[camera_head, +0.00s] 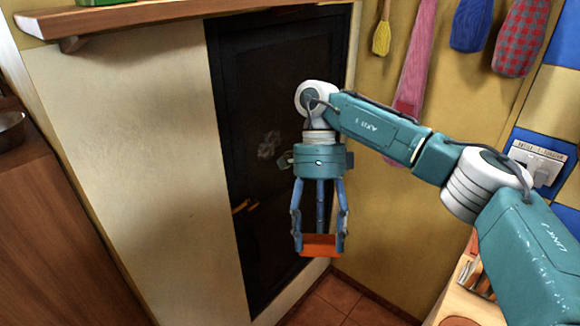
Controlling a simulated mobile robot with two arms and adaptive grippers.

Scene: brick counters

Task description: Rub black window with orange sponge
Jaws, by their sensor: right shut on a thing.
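My right gripper (319,236) hangs fingers-down near the middle of the camera_head view. It is shut on an orange sponge (320,250), which sits between the fingertips. The black window (245,135) is a tall dark framed panel in the pale wall behind the gripper. A greyish smudge (269,144) shows on its surface, left of my gripper. The sponge appears in front of the panel's lower right edge; whether it touches cannot be told. My arm and gripper hide part of the panel. My left gripper is not in view.
An orange-yellow handle (245,206) is on the dark panel. A wooden shelf (150,14) juts out above. A brown counter (45,230) with a metal bowl (10,130) stands at left. Hanging cloths (416,60) line the right wall. Tiled floor (335,300) shows below.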

